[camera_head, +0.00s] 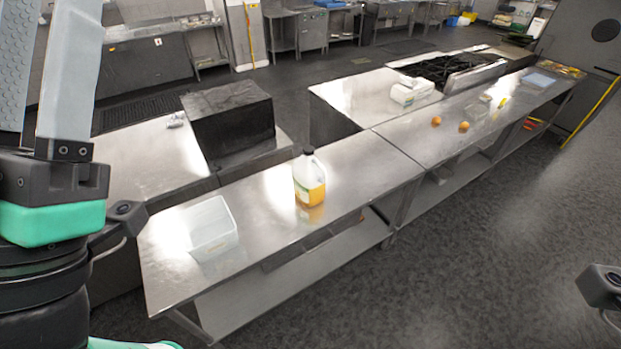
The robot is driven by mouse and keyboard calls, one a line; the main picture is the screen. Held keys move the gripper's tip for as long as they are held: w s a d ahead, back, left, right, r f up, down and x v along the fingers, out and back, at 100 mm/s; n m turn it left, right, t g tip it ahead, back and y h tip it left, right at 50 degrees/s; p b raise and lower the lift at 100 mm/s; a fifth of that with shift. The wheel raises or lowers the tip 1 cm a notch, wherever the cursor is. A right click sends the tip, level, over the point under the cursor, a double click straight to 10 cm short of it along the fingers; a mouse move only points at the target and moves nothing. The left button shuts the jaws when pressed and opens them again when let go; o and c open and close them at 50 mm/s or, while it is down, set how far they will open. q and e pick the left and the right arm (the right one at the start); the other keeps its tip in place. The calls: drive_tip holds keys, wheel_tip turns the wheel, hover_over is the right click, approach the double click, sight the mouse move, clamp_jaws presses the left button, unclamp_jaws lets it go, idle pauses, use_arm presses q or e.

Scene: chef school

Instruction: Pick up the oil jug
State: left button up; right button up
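The oil jug (309,181) is a clear jug with yellow-orange oil in its lower part and a dark cap. It stands upright on the near steel table (262,210), apart from both grippers.
A white open container (211,228) stands left of the jug. A black box-shaped appliance (229,118) is behind. Two orange fruits (437,121) and a white carton (411,91) lie farther right, near a stove (450,70). The table around the jug is clear.

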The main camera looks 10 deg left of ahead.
use_arm(q)
drive_tip(key=o, duration=0.7)
